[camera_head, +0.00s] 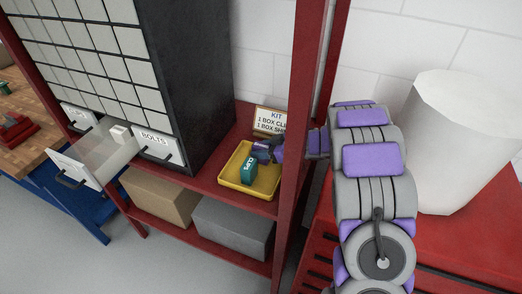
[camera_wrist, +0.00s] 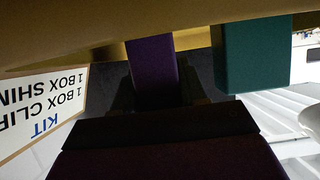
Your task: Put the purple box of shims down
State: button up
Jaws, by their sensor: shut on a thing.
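My gripper (camera_head: 263,151) reaches in from the right over the back of the yellow tray (camera_head: 264,186). It is shut on the purple box of shims (camera_wrist: 152,62), which shows between the dark fingers in the wrist view. The box's end is at or close to the tray floor (camera_wrist: 200,26); I cannot tell whether they touch. In the head view the gripper and arm mostly hide the box. A green box (camera_head: 248,171) stands in the tray, in front of the gripper; it also shows in the wrist view (camera_wrist: 250,58), apart from the purple box.
A kit sign (camera_head: 270,121) stands behind the tray. A red rack post (camera_head: 297,130) rises just right of the tray, close to my arm. Brown and grey boxes (camera_head: 232,228) sit below.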

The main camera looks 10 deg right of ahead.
jog(key=o, duration=1.1)
jog(key=shift+a, duration=0.35)
